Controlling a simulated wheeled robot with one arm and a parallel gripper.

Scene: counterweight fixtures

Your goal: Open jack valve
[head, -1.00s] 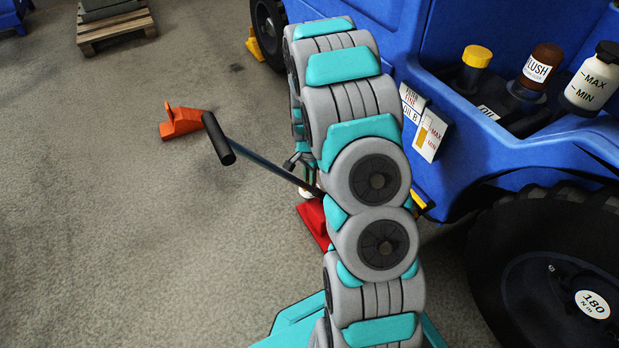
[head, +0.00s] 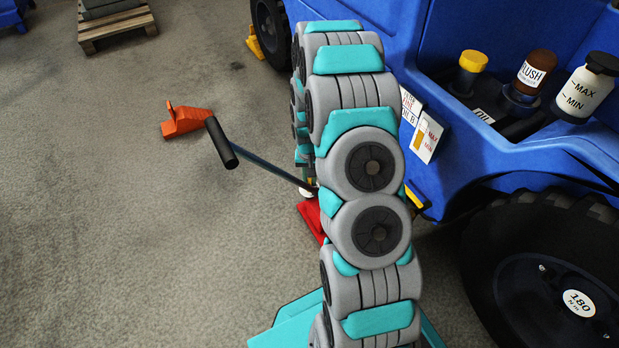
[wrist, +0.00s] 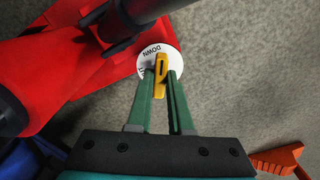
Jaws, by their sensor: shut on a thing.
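The red jack (head: 311,217) stands on the floor beside the blue vehicle, mostly hidden behind my arm in the head view. Its long dark handle (head: 262,162) slants up to the left. In the wrist view the red jack body (wrist: 60,70) fills the upper left. The yellow valve lever (wrist: 161,72) sits over a white round dial (wrist: 146,63) marked "DOWN"; its other lettering is partly covered. My gripper (wrist: 166,76) is shut on the yellow lever, with a green finger on either side.
The blue vehicle (head: 460,160) with its black wheel (head: 510,270) closely bounds the right side. An orange wedge (head: 184,120) lies on the floor beyond the handle; it also shows in the wrist view (wrist: 277,161). Open floor lies to the left.

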